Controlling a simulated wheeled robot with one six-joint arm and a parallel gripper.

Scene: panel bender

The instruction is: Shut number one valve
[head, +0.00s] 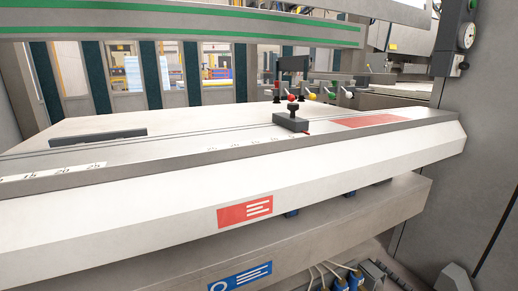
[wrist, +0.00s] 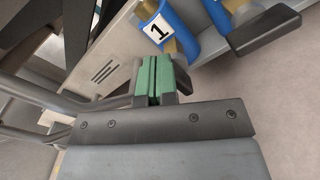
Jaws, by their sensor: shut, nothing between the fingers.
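In the wrist view, a white tag (wrist: 157,28) with a black "1" sits on a blue part of the number one valve (wrist: 185,40), at the top centre. Some brass colour shows beside the blue. My gripper (wrist: 158,75), with green finger pads, is shut and empty just below the tag in the picture. I cannot tell whether the pads touch the valve. The valve's upper part is cut off by the frame, so its setting cannot be told. My gripper does not show in the head view.
A blue piece (wrist: 214,14) and a black bar (wrist: 264,29) lie right of the valve. Grey pipes (wrist: 85,104) run at the left. In the head view, blue fittings (head: 355,279) with pale cables sit low, under the machine's white bed (head: 330,166).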

